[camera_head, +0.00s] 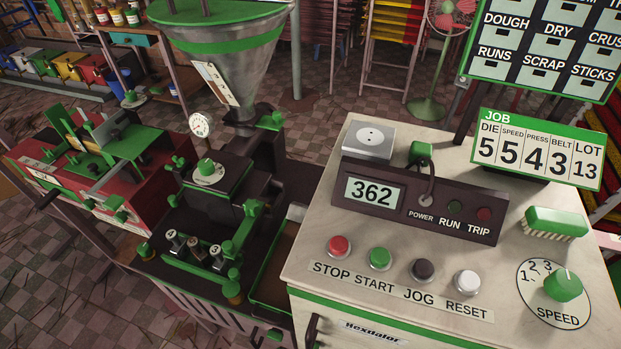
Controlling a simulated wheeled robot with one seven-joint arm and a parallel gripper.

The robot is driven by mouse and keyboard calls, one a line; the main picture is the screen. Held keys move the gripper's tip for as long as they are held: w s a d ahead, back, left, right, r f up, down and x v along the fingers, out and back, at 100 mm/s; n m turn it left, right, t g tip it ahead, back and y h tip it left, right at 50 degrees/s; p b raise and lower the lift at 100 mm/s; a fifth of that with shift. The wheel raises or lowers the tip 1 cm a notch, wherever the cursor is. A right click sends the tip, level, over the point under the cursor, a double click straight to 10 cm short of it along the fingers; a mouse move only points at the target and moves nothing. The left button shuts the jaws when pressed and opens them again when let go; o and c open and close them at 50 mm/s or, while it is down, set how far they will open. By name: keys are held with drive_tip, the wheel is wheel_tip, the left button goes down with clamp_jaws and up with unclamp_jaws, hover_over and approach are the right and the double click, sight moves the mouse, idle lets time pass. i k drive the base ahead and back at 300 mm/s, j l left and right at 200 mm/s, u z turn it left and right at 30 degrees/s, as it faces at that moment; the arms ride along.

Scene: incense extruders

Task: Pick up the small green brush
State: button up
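The small green brush (556,223) lies on the right part of the pale control cabinet top. Its green back faces up and its cream bristles show along the lower edge. It sits between the JOB sign (538,148) above and the green SPEED knob (563,285) below, apart from both. Nothing is touching or holding it. My gripper is not in view.
The cabinet top (318,262) also bears a dark display box (420,204) reading 362, a socket plate (369,140) and several push buttons. A sign with word tiles (548,45) stands behind. The extruder with its hopper (228,60) is to the left.

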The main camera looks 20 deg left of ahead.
sight(559, 224)
drive_tip(key=k+l+u, duration=0.55)
drive_tip(key=l+u, duration=0.2)
drive_tip(key=l, duration=0.1)
